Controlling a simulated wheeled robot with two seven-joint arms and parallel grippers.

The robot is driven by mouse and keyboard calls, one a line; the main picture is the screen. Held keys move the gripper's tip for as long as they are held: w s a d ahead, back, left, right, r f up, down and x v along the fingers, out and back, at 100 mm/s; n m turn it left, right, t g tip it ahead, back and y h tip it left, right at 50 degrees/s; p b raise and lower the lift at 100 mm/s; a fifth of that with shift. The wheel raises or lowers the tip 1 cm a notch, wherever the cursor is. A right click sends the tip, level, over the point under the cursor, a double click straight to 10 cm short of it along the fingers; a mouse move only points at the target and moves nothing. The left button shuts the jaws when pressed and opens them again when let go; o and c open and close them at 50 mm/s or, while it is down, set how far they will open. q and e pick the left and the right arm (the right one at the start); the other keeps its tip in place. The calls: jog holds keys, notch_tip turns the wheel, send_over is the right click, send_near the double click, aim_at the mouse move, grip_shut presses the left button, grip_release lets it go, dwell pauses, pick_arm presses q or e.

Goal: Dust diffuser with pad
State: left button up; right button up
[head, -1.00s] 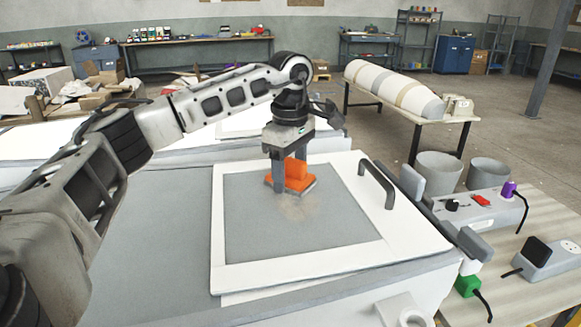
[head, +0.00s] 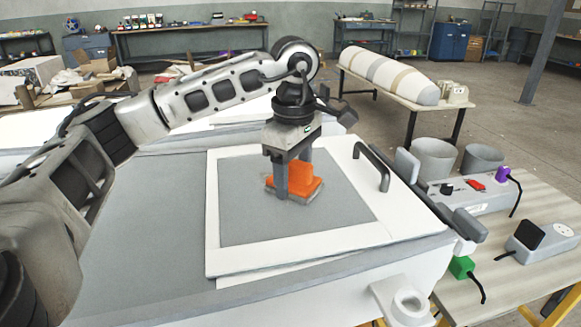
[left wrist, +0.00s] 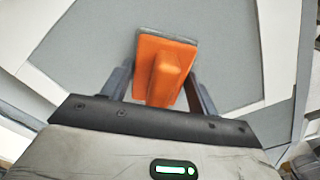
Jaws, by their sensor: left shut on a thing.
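The pad is an orange block with a raised grip and a grey underside; it shows in the head view (head: 305,183) and the left wrist view (left wrist: 178,54). My left gripper (head: 288,190) is shut on the pad's raised grip, one finger on each side; its fingers also show in the left wrist view (left wrist: 163,85). The diffuser is a grey panel (head: 245,215) in a white frame (head: 225,262) with a dark handle at the right. The pad appears to rest on the grey panel, right of its middle. My right gripper is out of view.
Power strips with plugs (head: 470,195) lie on a wooden table (head: 530,270) at the right. Two grey buckets (head: 434,158) stand behind it. A white ring-shaped fitting (head: 405,300) sits at the front. The panel's left and front parts are clear.

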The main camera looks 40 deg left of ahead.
aim_at(284, 208)
pick_arm(q)
jog(key=shift+s+d+f, duration=0.15)
jog(key=shift+s+d, duration=1.5)
jog(key=shift+d, duration=0.15)
jog(key=shift+s+a+b, duration=0.4)
jog(key=shift+s+a, duration=0.5)
jog(key=shift+s, duration=0.05)
jog(key=shift+w+a, duration=0.7)
jog(key=shift+a, duration=0.1)
jog(key=shift+w+a, duration=1.15)
jog(key=shift+a, duration=0.2)
jog(key=shift+w+a+p, duration=0.35)
jog(key=shift+w+a, duration=0.45)
jog(key=shift+a, duration=0.15)
jog(key=shift+w+a+p, duration=0.6)
jog(key=shift+w+a, duration=0.25)
jog(key=shift+a, duration=0.15)
jog(key=shift+w+a, duration=0.4)
jog(key=shift+a, duration=0.05)
jog(key=shift+p, duration=0.35)
jog(key=shift+s+d, duration=0.15)
jog(key=shift+s+d+r, duration=0.2)
jog(key=shift+s+d, duration=0.95)
jog(key=shift+d, duration=0.2)
jog(key=shift+s+d+f, duration=0.2)
jog(key=shift+s+d, duration=1.15)
jog(key=shift+d, duration=0.25)
jog(key=shift+s+d+r, duration=0.1)
jog(key=shift+s+d, duration=1.2)
jog(key=shift+d, duration=0.2)
